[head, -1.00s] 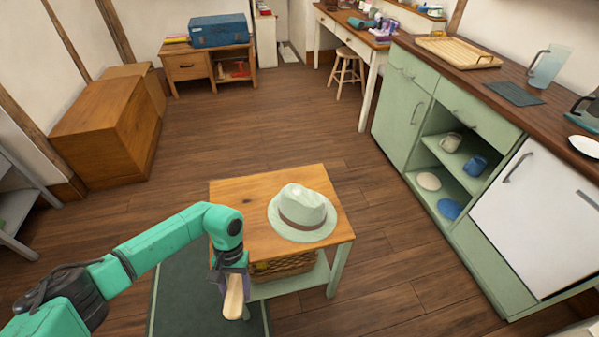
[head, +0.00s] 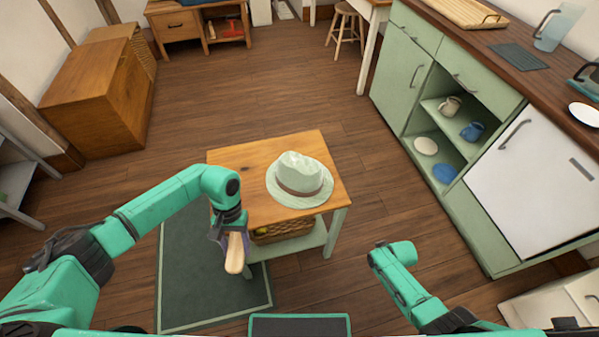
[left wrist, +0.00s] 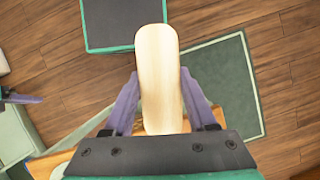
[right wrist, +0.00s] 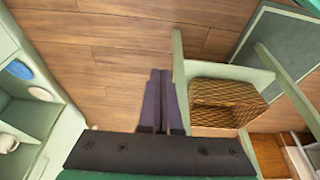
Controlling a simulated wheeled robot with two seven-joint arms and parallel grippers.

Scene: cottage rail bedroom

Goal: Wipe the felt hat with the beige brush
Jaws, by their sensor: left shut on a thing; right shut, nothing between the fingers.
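The pale green felt hat (head: 300,175) with a brown band sits brim down on the right part of the small wooden table (head: 245,160). My left gripper (head: 230,240) is shut on the beige brush (head: 235,253) just off the table's front left corner, lower left of the hat. The brush also shows between the purple fingers in the left wrist view (left wrist: 158,75); its bristles are not visible. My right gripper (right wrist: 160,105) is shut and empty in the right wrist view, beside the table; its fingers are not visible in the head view.
A wicker basket (head: 283,232) stands on the table's lower shelf. A dark green mat (head: 200,275) lies on the floor at the front left. The green cabinet (head: 400,85) is on the right, with open floor between it and the table.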

